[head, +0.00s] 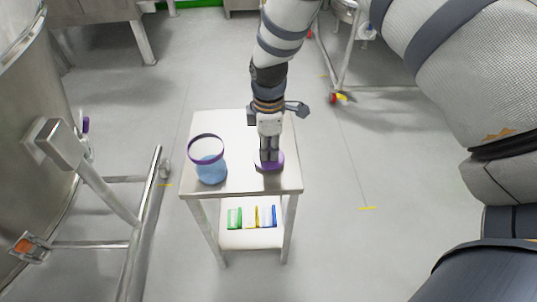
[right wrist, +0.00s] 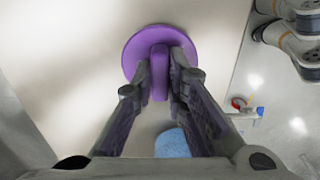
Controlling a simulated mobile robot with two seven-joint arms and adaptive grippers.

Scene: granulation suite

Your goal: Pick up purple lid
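The purple lid (head: 269,165) lies on the top of a small white table (head: 235,122), near its right front part. In the right wrist view the lid (right wrist: 187,39) is a round disc with a raised bar handle (right wrist: 159,72). My right gripper (head: 269,158) points straight down over it. Its two fingers (right wrist: 160,78) lie close against both sides of the handle, shut on it. The lid appears to rest on the table. My left gripper is not in view.
An open clear container (head: 210,168) with a purple rim and blue contents stands left of the lid. The lower shelf (head: 251,239) holds green, yellow and blue items. A steel vessel (head: 30,110) with a tubular frame stands at left. Floor right of the table is clear.

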